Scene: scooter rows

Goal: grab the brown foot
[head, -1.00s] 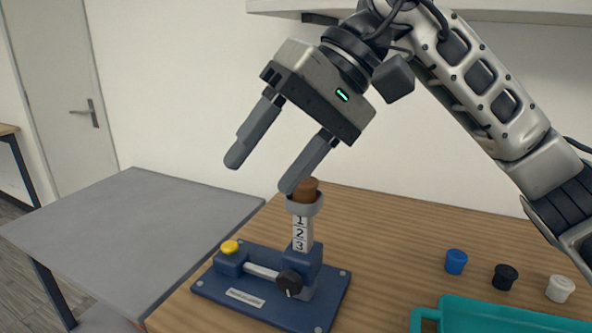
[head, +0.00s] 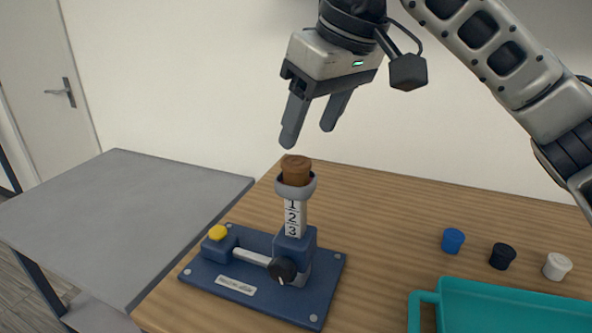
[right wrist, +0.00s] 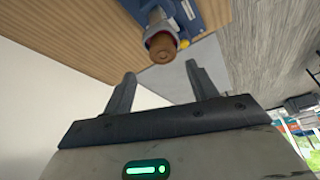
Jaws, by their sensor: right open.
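The brown foot (head: 296,170) sits upright in the grey ring-shaped cup (head: 295,188) on top of a white post marked 1, 2, 3 (head: 294,218). The post rises from a blue fixture (head: 262,277) with a yellow button and a black knob. My right gripper (head: 311,138) is open and empty, pointing down just above and slightly right of the brown foot, with a gap between. In the right wrist view the brown foot (right wrist: 162,50) shows beyond the open fingertips, roughly between them and apart from them. My left gripper is not in view.
Blue (head: 453,240), black (head: 502,256) and white (head: 557,266) feet stand on the wooden table to the right. A teal tray (head: 428,297) is at the front right. A grey table (head: 120,220) adjoins on the left.

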